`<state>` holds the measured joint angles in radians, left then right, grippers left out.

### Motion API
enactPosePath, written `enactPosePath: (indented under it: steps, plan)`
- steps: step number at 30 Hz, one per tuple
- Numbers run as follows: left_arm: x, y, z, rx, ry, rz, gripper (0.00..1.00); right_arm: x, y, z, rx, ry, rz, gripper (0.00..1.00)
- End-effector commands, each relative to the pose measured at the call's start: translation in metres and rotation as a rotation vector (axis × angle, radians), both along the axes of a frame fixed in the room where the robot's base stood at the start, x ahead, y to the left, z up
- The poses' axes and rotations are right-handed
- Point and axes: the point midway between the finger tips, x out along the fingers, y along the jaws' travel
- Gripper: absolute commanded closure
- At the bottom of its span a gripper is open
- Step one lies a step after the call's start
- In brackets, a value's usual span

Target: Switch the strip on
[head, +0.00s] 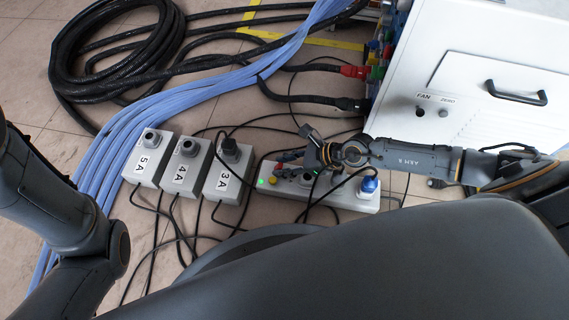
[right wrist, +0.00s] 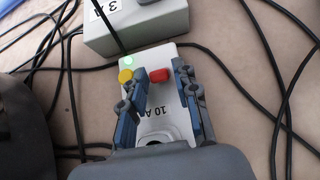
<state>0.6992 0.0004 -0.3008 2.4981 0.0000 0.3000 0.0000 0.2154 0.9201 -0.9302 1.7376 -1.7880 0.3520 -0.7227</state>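The power strip (head: 345,203) is a light grey box on the floor. Its end, labelled "10 A", shows in the right wrist view (right wrist: 168,102). That end has a lit green lamp (right wrist: 128,61), a yellow button (right wrist: 125,76) and a red button (right wrist: 158,75). My right gripper (right wrist: 160,82) is open and empty over this end. Its fingers stand apart on either side of the red button; I cannot tell whether they touch the strip. In the head view the right gripper (head: 290,157) partly covers the strip. My left gripper is out of view.
Grey boxes marked 5A (head: 148,161), 4A (head: 183,165) and 3A (head: 228,177) stand left of the strip. A blue plug (head: 369,186) sits at the strip's right end. Black cables cross the floor around it. A white cabinet (head: 455,85) stands at the right.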

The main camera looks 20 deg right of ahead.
Motion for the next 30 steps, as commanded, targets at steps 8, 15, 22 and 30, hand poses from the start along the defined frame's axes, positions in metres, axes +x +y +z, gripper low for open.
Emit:
enactPosePath:
  steps: [8,15,22,30]
  plan:
    - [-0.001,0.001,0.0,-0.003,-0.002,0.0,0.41,-0.008,-0.014,0.012,-0.003,-0.001,0.0,0.7]
    - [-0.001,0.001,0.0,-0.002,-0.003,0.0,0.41,-0.032,-0.048,0.044,-0.006,0.002,0.0,0.7]
    - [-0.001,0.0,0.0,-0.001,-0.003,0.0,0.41,-0.048,-0.071,0.067,-0.002,0.003,-0.001,0.7]
    - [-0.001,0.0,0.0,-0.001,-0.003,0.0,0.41,-0.052,-0.077,0.076,0.0,0.0,0.001,0.7]
